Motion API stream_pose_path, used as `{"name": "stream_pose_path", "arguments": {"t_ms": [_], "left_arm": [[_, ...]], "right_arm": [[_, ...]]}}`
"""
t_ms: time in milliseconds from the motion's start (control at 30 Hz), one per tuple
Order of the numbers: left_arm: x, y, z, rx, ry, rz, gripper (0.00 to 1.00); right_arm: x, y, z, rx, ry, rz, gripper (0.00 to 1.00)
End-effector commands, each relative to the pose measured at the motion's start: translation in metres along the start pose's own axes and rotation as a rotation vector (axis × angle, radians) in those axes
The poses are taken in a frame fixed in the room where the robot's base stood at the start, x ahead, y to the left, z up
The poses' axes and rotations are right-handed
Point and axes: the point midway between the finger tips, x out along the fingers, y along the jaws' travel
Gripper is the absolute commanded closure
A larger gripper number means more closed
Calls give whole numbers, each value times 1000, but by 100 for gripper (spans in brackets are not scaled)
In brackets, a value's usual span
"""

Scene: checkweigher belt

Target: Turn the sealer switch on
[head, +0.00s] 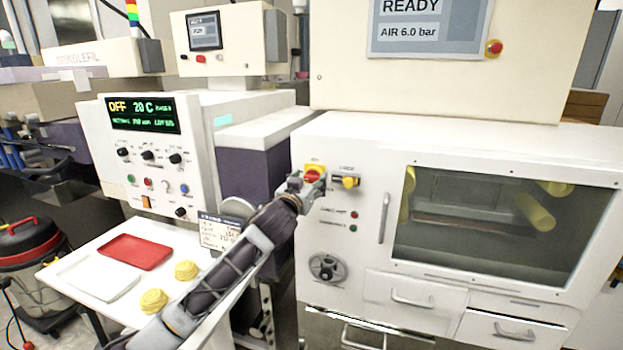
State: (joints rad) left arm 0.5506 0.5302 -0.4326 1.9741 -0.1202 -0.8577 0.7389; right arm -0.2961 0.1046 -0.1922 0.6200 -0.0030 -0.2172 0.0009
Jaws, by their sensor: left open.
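A red rotary switch on a yellow plate (314,171) is on the left front of the white machine. My left gripper (307,184) is open right at this switch, overlapping its lower edge; I cannot tell whether it touches. Left of it, a white control panel (152,185) has a display (143,115) reading OFF and 20 C. Black knobs, small buttons and an orange switch (146,202) sit below the display. No label that I can read names the sealer switch. My right gripper is not in view.
A yellow-handled switch (348,182) is just right of the red one, beside a door handle (384,218). A handwheel (327,268) is below. The white table (77,256) holds a red tray (136,252), a white tray and two yellow coils. A red vacuum (31,247) stands left.

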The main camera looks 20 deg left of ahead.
Motion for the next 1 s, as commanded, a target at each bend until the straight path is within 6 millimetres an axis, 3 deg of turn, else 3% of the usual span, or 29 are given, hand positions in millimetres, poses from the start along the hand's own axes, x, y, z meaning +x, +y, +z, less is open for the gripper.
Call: {"name": "stream_pose_path", "arguments": {"t_ms": [300,733,1000], "left_arm": [[21,0,0,0,0,0,37],[24,0,0,0,0,0,37],[24,0,0,0,-1,0,71]], "right_arm": [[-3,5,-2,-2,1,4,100],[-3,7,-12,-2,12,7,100],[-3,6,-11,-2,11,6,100]]}}
